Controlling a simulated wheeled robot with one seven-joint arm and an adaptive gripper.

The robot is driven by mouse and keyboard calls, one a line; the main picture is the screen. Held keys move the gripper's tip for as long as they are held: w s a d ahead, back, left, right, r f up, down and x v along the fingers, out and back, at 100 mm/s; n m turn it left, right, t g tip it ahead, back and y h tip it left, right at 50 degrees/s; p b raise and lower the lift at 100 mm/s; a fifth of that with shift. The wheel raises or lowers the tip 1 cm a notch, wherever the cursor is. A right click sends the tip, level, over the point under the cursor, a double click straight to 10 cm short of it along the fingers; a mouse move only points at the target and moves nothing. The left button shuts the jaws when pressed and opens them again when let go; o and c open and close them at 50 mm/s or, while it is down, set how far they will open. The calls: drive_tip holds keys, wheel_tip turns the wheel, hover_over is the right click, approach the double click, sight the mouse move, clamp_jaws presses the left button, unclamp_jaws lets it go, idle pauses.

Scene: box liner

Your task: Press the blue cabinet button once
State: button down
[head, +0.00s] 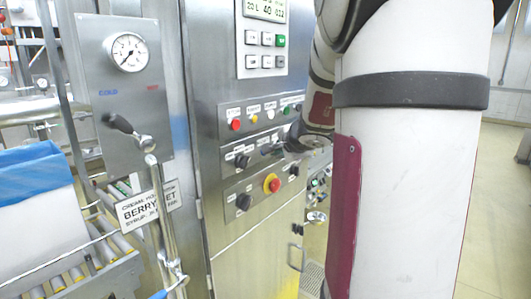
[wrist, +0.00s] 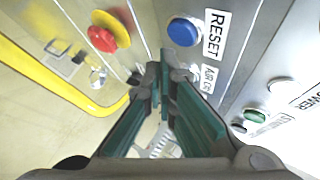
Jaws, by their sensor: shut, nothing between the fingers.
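The blue button (wrist: 184,31) shows in the wrist view, round, in a pale collar on the cabinet panel, beside a "RESET" label (wrist: 214,33). My gripper (wrist: 165,74) is shut and empty, with its dark fingertips together just below the blue button in the picture. A gap shows between the tips and the button in the picture; I cannot tell the depth between them. In the head view my gripper (head: 272,150) is at the middle row of cabinet controls, partly behind my arm. The blue button cannot be made out there.
A red emergency button on a yellow collar (wrist: 103,37) is left of the blue button in the wrist view. A green button (wrist: 254,116) is at the right. In the head view, a pressure gauge (head: 127,52) and a lever (head: 132,130) stand left of the cabinet.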

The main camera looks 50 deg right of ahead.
drive_tip(key=shift+s+d, duration=0.15)
drive_tip(key=shift+s, duration=2.15)
